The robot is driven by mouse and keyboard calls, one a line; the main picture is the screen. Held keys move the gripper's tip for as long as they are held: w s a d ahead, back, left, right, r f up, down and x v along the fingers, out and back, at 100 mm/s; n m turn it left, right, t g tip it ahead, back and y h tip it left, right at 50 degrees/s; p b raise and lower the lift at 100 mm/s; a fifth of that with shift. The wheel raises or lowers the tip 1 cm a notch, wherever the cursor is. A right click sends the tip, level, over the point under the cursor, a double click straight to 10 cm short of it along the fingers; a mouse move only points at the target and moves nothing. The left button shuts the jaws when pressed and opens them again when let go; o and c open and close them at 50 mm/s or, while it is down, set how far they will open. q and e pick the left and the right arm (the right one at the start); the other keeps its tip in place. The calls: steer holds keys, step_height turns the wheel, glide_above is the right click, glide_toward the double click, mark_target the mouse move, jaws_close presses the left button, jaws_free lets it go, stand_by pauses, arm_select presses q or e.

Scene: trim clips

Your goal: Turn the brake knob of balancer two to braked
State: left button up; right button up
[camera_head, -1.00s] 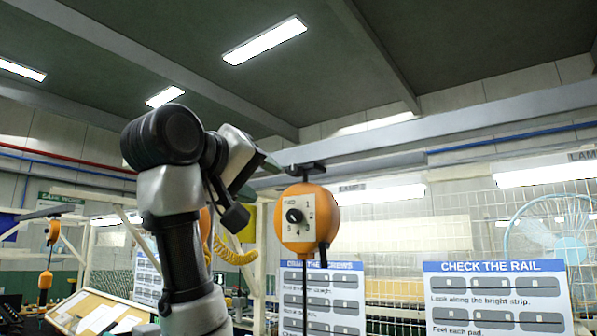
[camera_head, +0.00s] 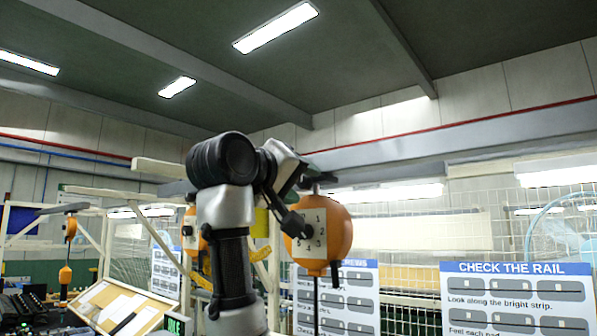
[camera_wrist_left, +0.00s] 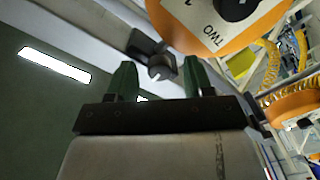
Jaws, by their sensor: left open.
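Balancer two is the orange rounded housing (camera_head: 335,238) hanging under the rail right of my left arm. In the left wrist view its orange body (camera_wrist_left: 215,45) fills the top, lettered "TWO". Its black brake knob (camera_wrist_left: 236,8) is cut by the top edge there. In the head view the knob is largely covered by my wrist, and numbers show on its pale plate (camera_head: 319,218). My left gripper (camera_head: 300,177) is open and empty, beside the balancer's upper part. Its green fingers (camera_wrist_left: 158,78) point toward the dark hanger (camera_wrist_left: 157,57), with no contact visible.
Another orange balancer (camera_head: 190,240) hangs behind my arm, with a yellow coiled hose (camera_wrist_left: 300,50) nearby. A third balancer (camera_head: 65,275) hangs farther left. A "CHECK THE RAIL" board (camera_head: 515,300) stands at the right, before wire mesh.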

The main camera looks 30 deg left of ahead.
arm_select(q)
steer(key=shift+s, duration=0.15)
steer(key=c, duration=0.9)
